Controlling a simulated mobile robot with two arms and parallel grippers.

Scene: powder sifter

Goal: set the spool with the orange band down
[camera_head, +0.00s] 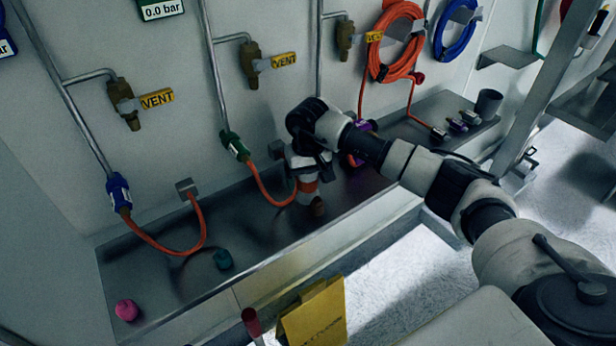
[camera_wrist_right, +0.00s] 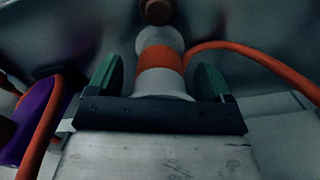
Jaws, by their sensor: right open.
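The spool with the orange band (camera_head: 307,187) is pale with an orange ring around its middle. In the head view it is at the metal bench near its front edge, partly hidden by my right gripper (camera_head: 304,172). In the right wrist view the spool (camera_wrist_right: 160,58) lies between the two green fingers of my right gripper (camera_wrist_right: 157,82). The fingers are open, with a visible gap on each side of it. Whether the spool's far end touches the bench is hard to tell. My left gripper is not in view.
Orange hoses (camera_head: 203,222) hang from the wall near the gripper. A purple fitting (camera_head: 366,125) is just behind my arm. A yellow sign (camera_head: 315,315) stands in front.

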